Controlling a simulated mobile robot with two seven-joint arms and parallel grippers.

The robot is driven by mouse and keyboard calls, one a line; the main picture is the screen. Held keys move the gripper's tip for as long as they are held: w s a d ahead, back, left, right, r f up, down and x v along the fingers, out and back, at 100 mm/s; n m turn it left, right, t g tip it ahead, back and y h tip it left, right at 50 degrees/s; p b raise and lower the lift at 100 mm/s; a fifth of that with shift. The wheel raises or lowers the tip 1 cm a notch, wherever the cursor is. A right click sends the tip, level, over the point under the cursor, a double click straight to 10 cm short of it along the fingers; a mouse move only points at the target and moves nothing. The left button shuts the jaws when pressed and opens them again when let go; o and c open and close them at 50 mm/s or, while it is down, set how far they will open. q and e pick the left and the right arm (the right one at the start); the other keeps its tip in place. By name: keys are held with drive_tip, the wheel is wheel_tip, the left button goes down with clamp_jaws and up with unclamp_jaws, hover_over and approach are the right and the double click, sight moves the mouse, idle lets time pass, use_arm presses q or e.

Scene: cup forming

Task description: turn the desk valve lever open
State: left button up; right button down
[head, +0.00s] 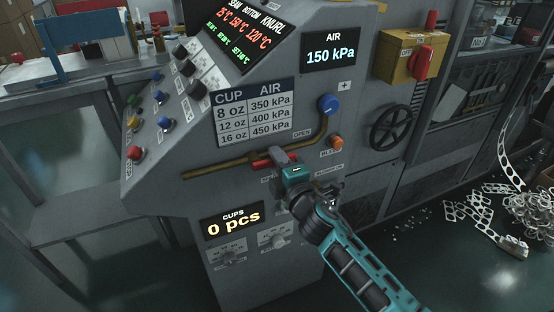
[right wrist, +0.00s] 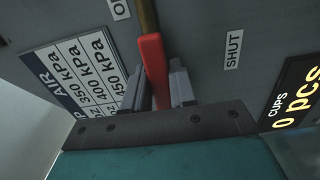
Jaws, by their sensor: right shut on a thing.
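The desk valve lever (head: 261,163) is a red handle on a brass pipe (head: 222,169) that runs across the front of the grey desk. My right gripper (head: 279,158) is at the lever. In the right wrist view the red lever (right wrist: 154,68) stands between the two fingers of my right gripper (right wrist: 162,87), which are shut on it. The lever looks roughly in line with the pipe there; its exact angle is hard to tell. An OPEN label (head: 301,134) is above right of the lever. A SHUT label (right wrist: 233,49) shows in the right wrist view. My left gripper is out of view.
The AIR display (head: 331,54) reads 150 kPa. The cup pressure table (head: 252,111) is above the pipe. A blue knob (head: 328,105), an orange button (head: 336,141) and a black handwheel (head: 391,128) are to the right. The CUPS display (head: 233,223) reads 0 pcs.

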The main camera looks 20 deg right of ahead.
drive_tip(key=shift+r+n, duration=0.25)
drive_tip(key=shift+n, duration=0.05)
drive_tip(key=c, duration=1)
unclamp_jaws()
drive_tip(key=shift+f, duration=0.1)
drive_tip(key=s, duration=1.2)
drive_tip(key=shift+s+d, duration=0.2)
drive_tip(key=shift+s, duration=0.2)
